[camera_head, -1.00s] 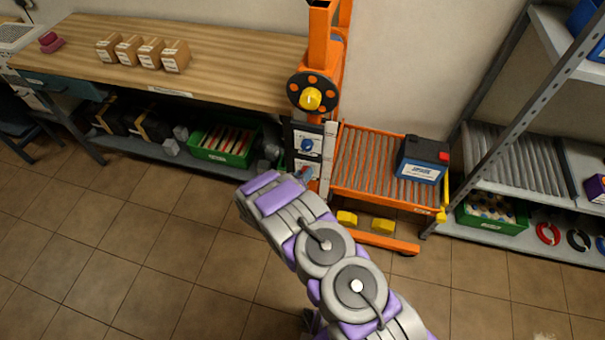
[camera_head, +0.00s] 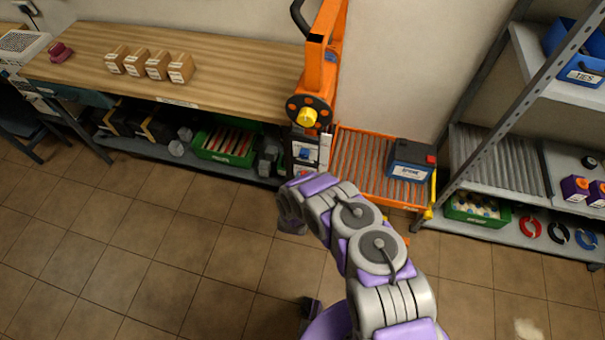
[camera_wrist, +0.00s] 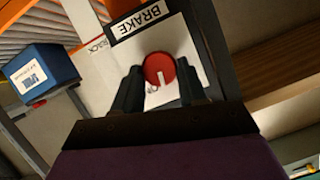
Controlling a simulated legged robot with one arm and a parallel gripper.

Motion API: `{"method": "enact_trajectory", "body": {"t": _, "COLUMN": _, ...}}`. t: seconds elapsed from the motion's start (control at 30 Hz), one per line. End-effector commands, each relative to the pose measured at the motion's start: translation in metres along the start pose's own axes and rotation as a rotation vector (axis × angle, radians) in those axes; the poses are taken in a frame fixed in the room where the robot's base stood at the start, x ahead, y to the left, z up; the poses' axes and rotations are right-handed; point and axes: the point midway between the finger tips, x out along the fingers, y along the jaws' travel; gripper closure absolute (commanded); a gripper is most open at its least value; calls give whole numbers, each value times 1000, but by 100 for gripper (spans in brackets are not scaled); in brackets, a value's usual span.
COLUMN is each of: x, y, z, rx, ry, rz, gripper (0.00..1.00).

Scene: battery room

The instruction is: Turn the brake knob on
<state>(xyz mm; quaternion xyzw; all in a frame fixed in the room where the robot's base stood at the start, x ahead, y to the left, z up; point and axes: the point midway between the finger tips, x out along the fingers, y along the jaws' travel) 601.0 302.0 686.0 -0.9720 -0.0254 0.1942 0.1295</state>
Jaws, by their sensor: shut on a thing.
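The brake knob (camera_wrist: 159,70) is round and red with a white pointer line, on a white plate under a BRAKE label (camera_wrist: 140,18) in the wrist view. My gripper (camera_wrist: 160,88) has its two dark fingers on either side of the knob and is shut on it. The pointer slants toward the lower part of the plate, where some lettering is partly hidden. A blue knob (camera_head: 305,154) on the panel shows above my arm. The panel belongs to the orange lifter (camera_head: 322,60).
The orange roller bed (camera_head: 360,160) carries a blue battery (camera_head: 410,160). A wooden workbench (camera_head: 220,60) stands at the left, with a green crate (camera_head: 225,147) below it. A grey shelf rack (camera_head: 500,170) stands at the right. The tiled floor in front is open.

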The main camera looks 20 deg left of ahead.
Motion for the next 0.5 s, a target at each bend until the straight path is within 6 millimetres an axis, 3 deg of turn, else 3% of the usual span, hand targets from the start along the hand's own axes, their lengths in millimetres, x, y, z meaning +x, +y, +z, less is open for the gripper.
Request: {"method": "enact_trajectory", "body": {"t": 0.5, "x": 1, "y": 7, "z": 6, "rx": 415, "ry": -5, "rz": -172, "gripper": 89}}
